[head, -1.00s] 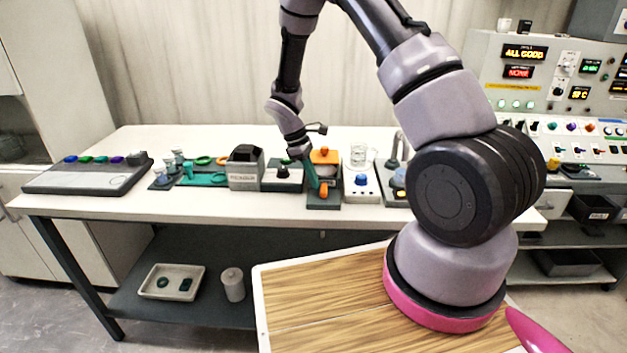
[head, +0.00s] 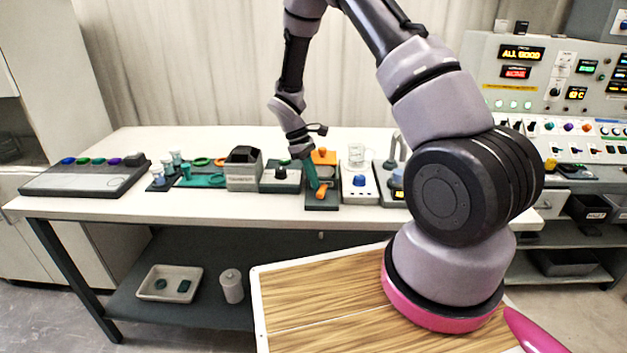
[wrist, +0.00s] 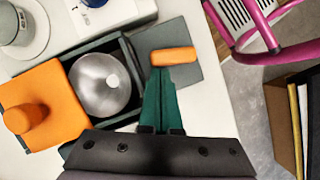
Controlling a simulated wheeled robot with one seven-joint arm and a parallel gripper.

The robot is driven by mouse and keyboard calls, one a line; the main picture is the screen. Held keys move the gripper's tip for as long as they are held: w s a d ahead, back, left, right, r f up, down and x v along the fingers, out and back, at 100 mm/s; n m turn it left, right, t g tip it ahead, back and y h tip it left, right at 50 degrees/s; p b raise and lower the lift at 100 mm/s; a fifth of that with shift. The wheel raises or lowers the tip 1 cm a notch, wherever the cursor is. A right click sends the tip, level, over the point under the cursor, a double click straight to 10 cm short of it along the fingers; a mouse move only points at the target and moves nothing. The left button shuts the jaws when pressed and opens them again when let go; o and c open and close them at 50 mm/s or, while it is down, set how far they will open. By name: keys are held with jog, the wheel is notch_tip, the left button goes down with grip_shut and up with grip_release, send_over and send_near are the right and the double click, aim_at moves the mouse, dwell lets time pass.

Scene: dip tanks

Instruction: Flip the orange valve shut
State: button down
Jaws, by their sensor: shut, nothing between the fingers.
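The orange valve (head: 321,191) is a short rounded handle at the front of a dark tank unit on the bench. In the wrist view the orange valve handle (wrist: 174,56) lies crosswise just beyond my fingertips, over a grey plate (wrist: 184,77). My gripper (head: 315,186) reaches down from above with green fingers. In the wrist view my gripper (wrist: 166,72) is shut and empty, its tips at or very near the handle's near side. I cannot tell whether they touch it.
The tank unit has a silver dome (wrist: 100,84) and an orange knobbed block (wrist: 32,106) beside my fingers. A unit with a blue knob (head: 360,181) stands to the right, a grey box (head: 244,170) to the left. Free bench (head: 270,212) lies in front.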

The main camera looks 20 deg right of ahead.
jog(key=shift+w+d+m+g+y, duration=0.1)
jog(key=shift+d+m+g+y, duration=0.25)
jog(key=shift+m, duration=0.85)
dwell(5.1)
dwell(0.9)
jog(key=shift+s+a, duration=0.45)
jog(key=shift+s, duration=0.2)
